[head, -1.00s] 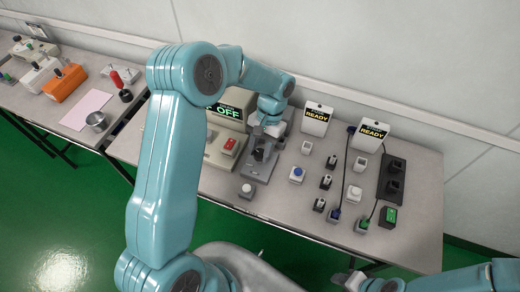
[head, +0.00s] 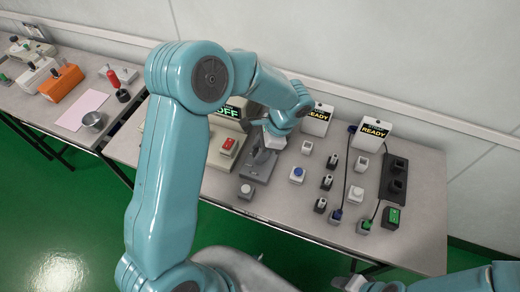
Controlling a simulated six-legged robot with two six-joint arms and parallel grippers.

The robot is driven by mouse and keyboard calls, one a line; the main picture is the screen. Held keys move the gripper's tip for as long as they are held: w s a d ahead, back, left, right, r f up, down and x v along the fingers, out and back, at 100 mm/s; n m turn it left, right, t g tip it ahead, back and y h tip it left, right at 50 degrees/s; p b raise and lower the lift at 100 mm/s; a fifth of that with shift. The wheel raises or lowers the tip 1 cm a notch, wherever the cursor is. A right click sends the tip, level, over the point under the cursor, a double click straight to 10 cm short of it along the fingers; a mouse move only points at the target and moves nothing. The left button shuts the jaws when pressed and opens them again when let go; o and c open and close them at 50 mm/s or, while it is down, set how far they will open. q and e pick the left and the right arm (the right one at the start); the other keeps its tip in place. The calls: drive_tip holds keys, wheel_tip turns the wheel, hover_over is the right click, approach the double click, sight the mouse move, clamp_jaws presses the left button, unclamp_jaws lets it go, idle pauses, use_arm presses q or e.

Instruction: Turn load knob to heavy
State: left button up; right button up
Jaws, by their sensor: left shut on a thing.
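A grey device (head: 258,168) with a black part on top stands near the middle of the bench. My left gripper (head: 272,142) is at the back end of this device, shut on a small part there. That part, which I take to be the load knob, is hidden by the gripper and wrist, so its setting cannot be read. My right gripper (head: 352,283) is low at the bottom edge, away from the bench top; its fingers are too small to judge.
Left of the device is a beige unit with a red switch (head: 228,147) and an OFF display (head: 229,111). A grey button (head: 246,191) sits in front. To the right are a blue button (head: 297,175), small connectors, a READY display (head: 375,131) and a black socket block (head: 397,176).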

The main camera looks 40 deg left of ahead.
use_arm(q)
drive_tip(key=shift+w+r+m+t+y, duration=0.1)
drive_tip(key=shift+m+t+y, duration=0.35)
drive_tip(key=shift+m, duration=1.15)
drive_tip(key=o, duration=1.1)
drive_tip(key=shift+c, duration=0.2)
drive_tip(key=v, duration=1.6)
drive_tip(key=shift+s+r, duration=0.2)
drive_tip(key=shift+s, duration=0.05)
